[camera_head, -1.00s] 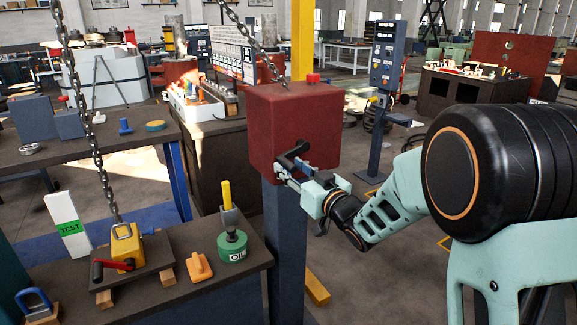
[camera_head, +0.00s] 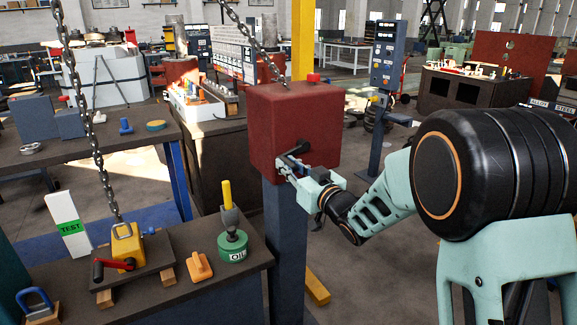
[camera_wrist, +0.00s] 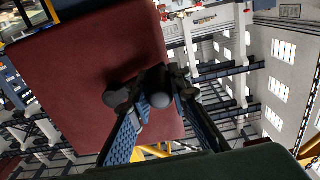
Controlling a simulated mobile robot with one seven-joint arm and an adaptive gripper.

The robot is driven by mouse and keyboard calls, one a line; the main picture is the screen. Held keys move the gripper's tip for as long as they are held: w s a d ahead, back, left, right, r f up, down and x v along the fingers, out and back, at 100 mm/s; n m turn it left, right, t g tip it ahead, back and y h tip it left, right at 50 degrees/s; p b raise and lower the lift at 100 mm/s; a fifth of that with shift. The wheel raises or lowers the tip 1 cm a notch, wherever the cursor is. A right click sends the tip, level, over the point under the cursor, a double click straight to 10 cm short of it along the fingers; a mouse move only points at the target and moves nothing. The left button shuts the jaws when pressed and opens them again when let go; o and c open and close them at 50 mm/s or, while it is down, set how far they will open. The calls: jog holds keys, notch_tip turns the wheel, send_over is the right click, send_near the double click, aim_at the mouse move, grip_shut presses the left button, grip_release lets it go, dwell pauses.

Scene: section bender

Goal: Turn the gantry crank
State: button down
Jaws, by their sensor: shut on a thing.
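The gantry crank is a small black arm (camera_head: 290,151) on the front face of a red box (camera_head: 292,115) mounted on a dark blue post. My gripper (camera_head: 284,168) is at the lower left of that face, shut on the crank's handle. In the wrist view, the black crank handle (camera_wrist: 160,100) shows between the blue-padded fingers of my gripper (camera_wrist: 166,112). The red box (camera_wrist: 85,75) lies behind them. The fingers partly hide the crank, so the exact contact is unclear.
A chain (camera_head: 248,35) rises from the red box. Left of the post, a workbench (camera_head: 150,302) bears a yellow block (camera_head: 127,245) hung on another chain, a green oil can (camera_head: 232,246) and an orange piece (camera_head: 200,267). A yellow column (camera_head: 303,40) stands behind the box.

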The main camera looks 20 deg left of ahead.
jog(key=shift+f+n+b, duration=0.3)
jog(key=shift+f+b, duration=0.1)
jog(key=shift+b, duration=0.65)
jog(key=shift+w+d+f+n+b, duration=0.1)
jog(key=shift+w+f+n+b, duration=0.1)
jog(key=shift+n+b, duration=0.6)
jog(key=c, duration=1.8)
grip_release()
jog(key=v, duration=1.2)
jog(key=shift+s, duration=0.1)
